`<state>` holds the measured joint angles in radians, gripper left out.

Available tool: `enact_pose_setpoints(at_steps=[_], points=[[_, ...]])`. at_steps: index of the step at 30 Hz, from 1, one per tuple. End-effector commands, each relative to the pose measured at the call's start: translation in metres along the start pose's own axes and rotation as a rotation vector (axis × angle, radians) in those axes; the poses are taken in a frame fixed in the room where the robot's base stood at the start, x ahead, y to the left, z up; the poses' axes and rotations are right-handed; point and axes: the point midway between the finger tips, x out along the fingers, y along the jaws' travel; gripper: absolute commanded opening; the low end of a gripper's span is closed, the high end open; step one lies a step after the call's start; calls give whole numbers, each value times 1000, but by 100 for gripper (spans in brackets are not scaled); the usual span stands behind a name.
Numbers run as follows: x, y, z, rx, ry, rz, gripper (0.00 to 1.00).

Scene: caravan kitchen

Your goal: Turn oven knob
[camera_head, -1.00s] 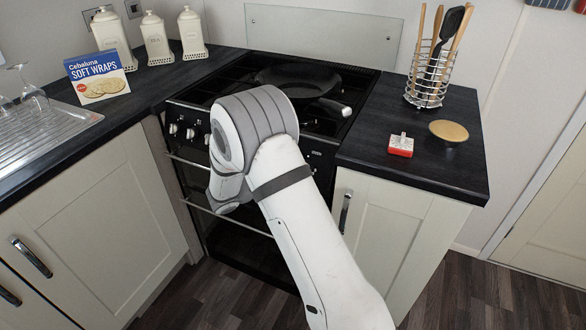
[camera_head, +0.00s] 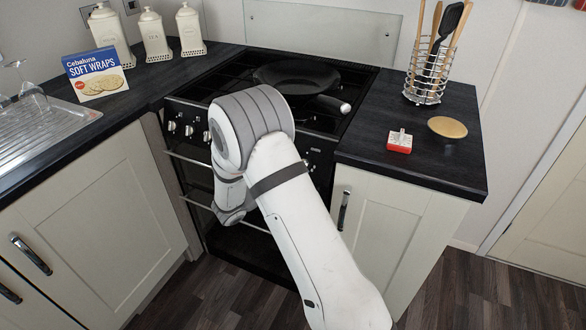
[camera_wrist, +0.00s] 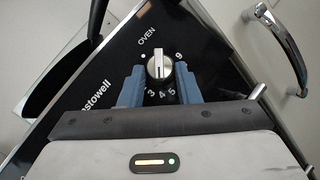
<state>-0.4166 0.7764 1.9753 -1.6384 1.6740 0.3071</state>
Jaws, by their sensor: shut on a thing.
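The oven knob (camera_wrist: 158,66) is a silver round knob with a raised bar, under the printed word OVEN on the black oven panel (camera_wrist: 115,72) in the wrist view. Its bar looks roughly upright in that view, with numbers around its lower and right sides. My gripper (camera_wrist: 159,78) has its two blue-grey fingers on either side of the knob and is shut on it. In the head view my arm (camera_head: 255,130) reaches to the front of the black oven (camera_head: 250,245) and hides the gripper and this knob. Other knobs (camera_head: 189,131) show left of the arm.
A frying pan (camera_head: 296,76) sits on the hob, its handle pointing right. The right counter (camera_head: 400,175) holds a utensil rack (camera_head: 425,85), a red-and-white timer-like block (camera_head: 400,142) and a round gold-coloured item (camera_head: 447,127). An oven door rail (camera_head: 190,160) runs below the panel.

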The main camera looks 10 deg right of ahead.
Motion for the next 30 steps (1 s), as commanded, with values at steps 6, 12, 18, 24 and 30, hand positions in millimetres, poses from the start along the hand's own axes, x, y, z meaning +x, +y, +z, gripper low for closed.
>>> enact_pose_setpoints(at_steps=[6,12,18,24,30], points=[[1,3,2,8,-3,3,44],[1,2,1,5,-1,2,52],[-5,2,0,4,0,3,52],[-37,2,-1,4,2,5,52],[-67,3,-1,6,1,3,52]])
